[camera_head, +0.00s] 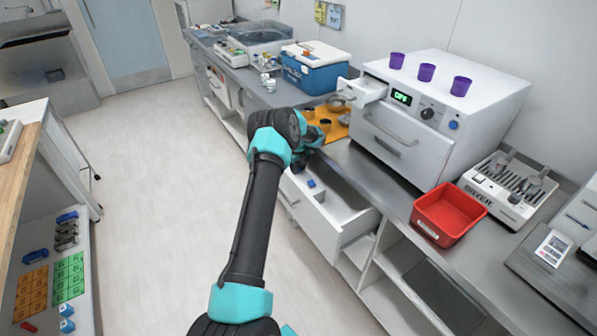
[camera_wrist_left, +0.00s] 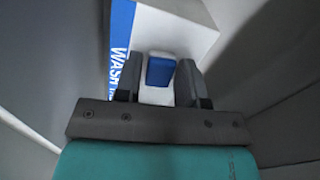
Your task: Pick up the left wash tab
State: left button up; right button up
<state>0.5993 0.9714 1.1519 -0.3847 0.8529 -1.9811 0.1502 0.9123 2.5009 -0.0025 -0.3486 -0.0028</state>
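In the left wrist view, a small wash tab with a blue top (camera_wrist_left: 160,71) and white lower part lies between the two fingers of my left gripper (camera_wrist_left: 158,82). The fingers look apart, with a narrow gap beside the tab. Behind it is a white box (camera_wrist_left: 180,25) with a blue strip lettered "WASH". In the head view, my left gripper (camera_head: 306,158) is over an open drawer (camera_head: 325,213), partly hidden by its own wrist. A small blue piece (camera_head: 311,183) shows in the drawer; I cannot tell which tab it is. My right gripper is not in view.
The drawer hangs open below the counter edge. Above are a yellow mat (camera_head: 338,129), a blue cooler box (camera_head: 313,72) and a white machine (camera_head: 440,115) with purple cups on top. A red bin (camera_head: 447,214) stands to the right. The floor (camera_head: 160,200) at left is clear.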

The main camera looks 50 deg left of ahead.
pick_arm(q)
jog(key=c, duration=0.6)
jog(key=shift+o, duration=0.2)
notch_tip(320, 180, up, 18)
dwell(0.3)
dwell(0.4)
